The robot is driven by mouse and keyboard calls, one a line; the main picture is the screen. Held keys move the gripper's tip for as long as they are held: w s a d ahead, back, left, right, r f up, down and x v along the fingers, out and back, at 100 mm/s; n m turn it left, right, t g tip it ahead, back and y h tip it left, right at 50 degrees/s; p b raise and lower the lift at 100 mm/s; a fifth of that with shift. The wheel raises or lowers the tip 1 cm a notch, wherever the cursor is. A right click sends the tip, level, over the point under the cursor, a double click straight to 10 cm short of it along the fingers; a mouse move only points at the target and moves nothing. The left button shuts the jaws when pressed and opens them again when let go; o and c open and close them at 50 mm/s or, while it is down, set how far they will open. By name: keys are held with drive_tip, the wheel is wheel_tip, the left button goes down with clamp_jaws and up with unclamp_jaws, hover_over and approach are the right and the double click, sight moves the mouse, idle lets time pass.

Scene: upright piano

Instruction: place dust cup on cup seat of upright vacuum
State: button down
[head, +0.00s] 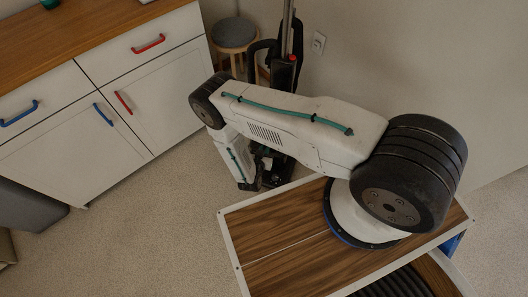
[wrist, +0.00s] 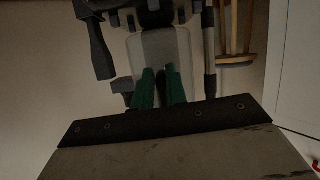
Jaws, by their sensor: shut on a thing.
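The upright vacuum (head: 287,45) stands against the wall in the head view, with a black body, a grey tube and a red button. My arm hides much of its middle. In the wrist view my gripper (wrist: 161,78) has two green fingers shut on the pale, see-through dust cup (wrist: 152,47). The cup is directly beyond the fingertips, with dark vacuum parts around its far end. A black handle-like part (wrist: 98,52) is left of it and a grey tube (wrist: 209,50) right of it. The cup seat is not clearly visible, and I cannot tell whether the cup touches it.
A round grey stool (head: 234,33) stands left of the vacuum in the head view; its wooden legs (wrist: 234,35) show in the wrist view. White cabinets (head: 60,150) with red and blue handles are at left. Carpet (head: 130,225) between is clear.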

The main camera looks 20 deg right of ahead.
drive_tip(key=shift+w+f, duration=0.15)
drive_tip(key=shift+f, duration=0.75)
drive_tip(key=shift+w+f, duration=0.1)
drive_tip(key=shift+f, duration=0.75)
drive_tip(key=c, duration=1.4)
unclamp_jaws()
drive_tip(key=shift+f, duration=0.15)
drive_tip(key=v, duration=1.2)
drive_tip(key=shift+r, duration=0.2)
